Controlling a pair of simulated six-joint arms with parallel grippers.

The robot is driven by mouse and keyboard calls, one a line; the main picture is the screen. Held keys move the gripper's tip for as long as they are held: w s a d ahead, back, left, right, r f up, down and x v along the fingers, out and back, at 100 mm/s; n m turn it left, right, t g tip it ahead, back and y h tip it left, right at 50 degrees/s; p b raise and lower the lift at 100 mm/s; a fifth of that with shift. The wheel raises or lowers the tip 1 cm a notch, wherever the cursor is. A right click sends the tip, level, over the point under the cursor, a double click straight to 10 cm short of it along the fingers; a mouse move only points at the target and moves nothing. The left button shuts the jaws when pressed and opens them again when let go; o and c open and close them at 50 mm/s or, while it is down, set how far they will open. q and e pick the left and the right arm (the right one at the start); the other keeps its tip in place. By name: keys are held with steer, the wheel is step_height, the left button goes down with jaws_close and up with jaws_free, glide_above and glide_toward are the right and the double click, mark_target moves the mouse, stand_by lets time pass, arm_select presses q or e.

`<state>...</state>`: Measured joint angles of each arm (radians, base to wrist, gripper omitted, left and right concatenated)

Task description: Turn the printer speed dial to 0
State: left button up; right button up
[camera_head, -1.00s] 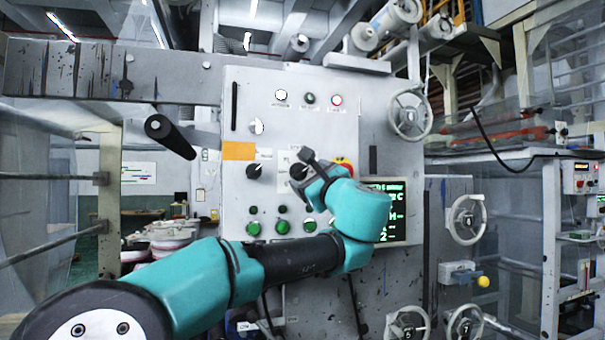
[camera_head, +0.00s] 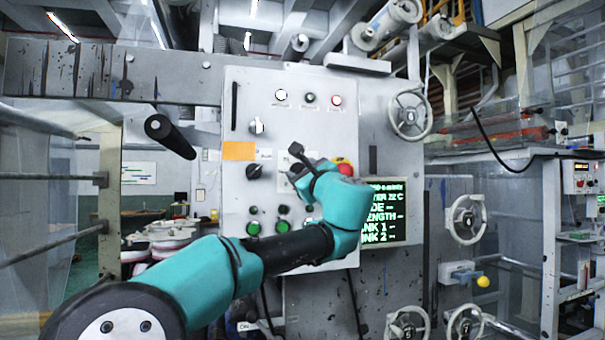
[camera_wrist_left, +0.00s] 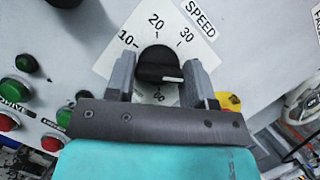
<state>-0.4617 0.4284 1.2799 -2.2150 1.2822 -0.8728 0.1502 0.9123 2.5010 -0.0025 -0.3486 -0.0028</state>
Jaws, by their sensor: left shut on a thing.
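The speed dial (camera_wrist_left: 159,64) is a black knob on a white label plate (camera_wrist_left: 130,25) that reads SPEED, with 10, 20 and 30 around it. A white mark on the knob points toward the lower right in the left wrist view. My left gripper (camera_wrist_left: 161,78) has a finger on each side of the knob and is shut on it. In the head view my left gripper (camera_head: 300,168) is at the panel's middle and hides most of the dial. The 0 is not clearly readable. My right gripper is not in view.
The grey control panel (camera_head: 240,110) carries another black knob (camera_head: 254,171) left of the gripper and green buttons (camera_head: 254,228) below. A red emergency button (camera_head: 344,168) sits close to my wrist. A black screen (camera_head: 385,230) with green text is at the right.

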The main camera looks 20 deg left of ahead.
arm_select(q)
steer(key=shift+c, duration=1.4)
steer(key=shift+n, duration=0.5)
steer(key=shift+s+a+r+n+g+h, duration=0.15)
steer(key=shift+n+h, duration=1.8)
steer(key=shift+n, duration=3.3)
steer(key=shift+w+d+f+n+g+h, duration=0.15)
steer(key=shift+n+h, duration=1.75)
steer(key=shift+n, duration=3.4)
steer(key=shift+s+a+r+n+g+h, duration=0.15)
steer(key=shift+n+h, duration=1.8)
steer(key=shift+n, duration=3.3)
